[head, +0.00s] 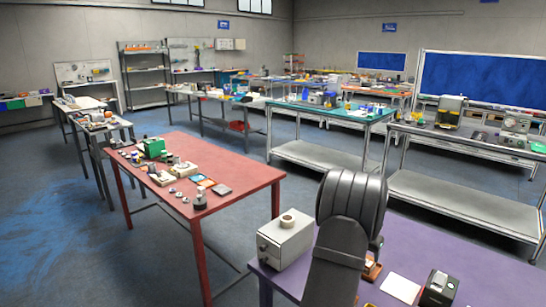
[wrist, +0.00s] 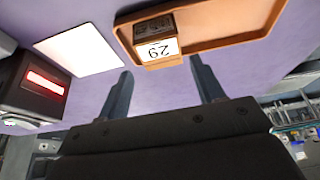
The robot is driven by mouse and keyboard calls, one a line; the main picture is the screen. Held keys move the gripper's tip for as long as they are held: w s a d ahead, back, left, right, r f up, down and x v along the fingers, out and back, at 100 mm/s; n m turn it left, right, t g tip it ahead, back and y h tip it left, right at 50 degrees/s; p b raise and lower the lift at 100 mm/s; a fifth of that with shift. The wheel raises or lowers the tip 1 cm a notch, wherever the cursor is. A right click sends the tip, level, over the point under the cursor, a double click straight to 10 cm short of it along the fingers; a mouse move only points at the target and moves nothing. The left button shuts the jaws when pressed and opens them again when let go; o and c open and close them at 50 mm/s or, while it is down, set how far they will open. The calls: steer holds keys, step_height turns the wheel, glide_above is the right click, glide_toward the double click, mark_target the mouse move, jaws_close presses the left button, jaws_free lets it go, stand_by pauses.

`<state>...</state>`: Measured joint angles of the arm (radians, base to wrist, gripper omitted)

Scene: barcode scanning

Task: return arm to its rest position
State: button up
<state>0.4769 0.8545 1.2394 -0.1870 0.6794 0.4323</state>
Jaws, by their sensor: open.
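My gripper (wrist: 160,66) is open in the wrist view, with its two dark fingers spread apart. A small brown box (wrist: 153,27) with a white label reading "29", upside down in this view, is at the edge of an orange-brown tray (wrist: 225,35). The box appears just beyond the fingertips, with a gap to each finger; I cannot tell its exact distance. In the head view my arm covers the gripper and the box, and only part of the tray (head: 372,270) shows beside the arm.
A black scanner (head: 439,288) with a lit red window (wrist: 45,82) and a white pad (head: 401,287) are on the purple table (head: 480,262). A grey box (head: 285,240) with a roll on top stands left of my arm. A red table (head: 235,180) with several parts stands beyond.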

steer(key=x, duration=0.6)
steer(key=shift+w+r, duration=0.1)
steer(key=shift+r, duration=1.05)
steer(key=shift+f, duration=0.1)
